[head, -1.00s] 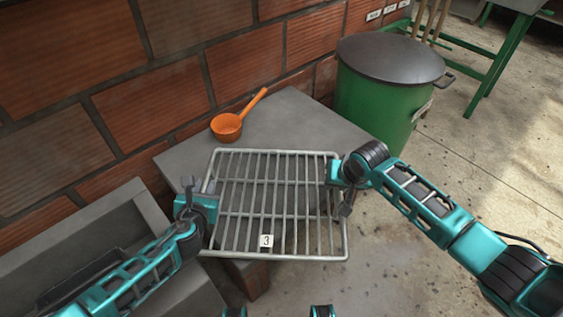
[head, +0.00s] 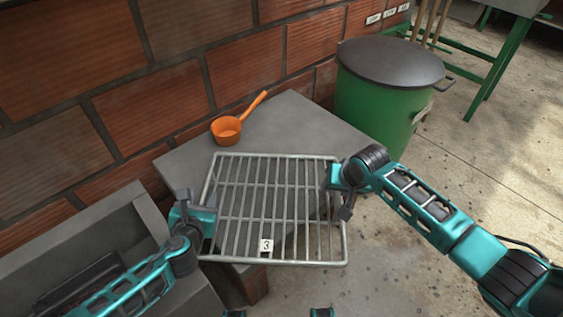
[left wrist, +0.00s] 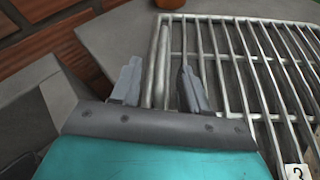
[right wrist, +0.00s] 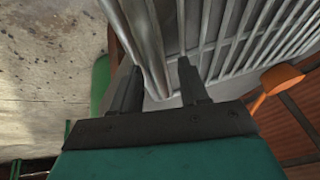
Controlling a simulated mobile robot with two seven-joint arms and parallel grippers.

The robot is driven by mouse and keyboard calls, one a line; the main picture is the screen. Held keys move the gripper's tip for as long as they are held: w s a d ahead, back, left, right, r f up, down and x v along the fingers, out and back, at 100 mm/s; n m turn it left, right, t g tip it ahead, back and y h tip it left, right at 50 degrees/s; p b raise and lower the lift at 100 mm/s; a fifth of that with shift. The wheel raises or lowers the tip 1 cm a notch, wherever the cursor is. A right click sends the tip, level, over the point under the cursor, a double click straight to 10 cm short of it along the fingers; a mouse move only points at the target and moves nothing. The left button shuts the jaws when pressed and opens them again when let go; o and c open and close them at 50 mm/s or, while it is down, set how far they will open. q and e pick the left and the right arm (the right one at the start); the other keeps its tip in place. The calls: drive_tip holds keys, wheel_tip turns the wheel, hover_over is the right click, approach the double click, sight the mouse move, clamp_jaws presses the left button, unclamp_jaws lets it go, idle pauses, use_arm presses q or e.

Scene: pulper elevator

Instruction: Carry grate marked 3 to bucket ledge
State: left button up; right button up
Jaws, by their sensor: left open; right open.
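The grate marked 3 (head: 275,209) is a grey wire rack with a white tag (head: 266,246) near its front edge. It lies over the grey ledge (head: 296,120), its front part jutting past the ledge's edge; I cannot tell whether it touches the ledge. My left gripper (head: 192,207) is at its left side; in the left wrist view the open fingers (left wrist: 160,80) stand on either side of the side bars. My right gripper (head: 340,192) is at its right side; in the right wrist view the open fingers (right wrist: 156,82) straddle the edge bar.
An orange ladle (head: 227,129) lies on the ledge behind the grate, close to the brick wall (head: 150,95). A green bucket (head: 375,108) with a dark lid (head: 391,62) stands right of the ledge. A grey trough (head: 100,235) is at the lower left. Concrete floor is open at right.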

use_arm(q)
drive_tip(key=v, duration=0.8)
drive_tip(key=shift+s, duration=0.3)
use_arm(e)
drive_tip(key=shift+r, duration=0.15)
use_arm(q)
drive_tip(key=shift+r, duration=0.1)
use_arm(e)
drive_tip(key=v, duration=1.1)
drive_tip(key=shift+s+r, duration=0.25)
drive_tip(key=shift+r, duration=0.05)
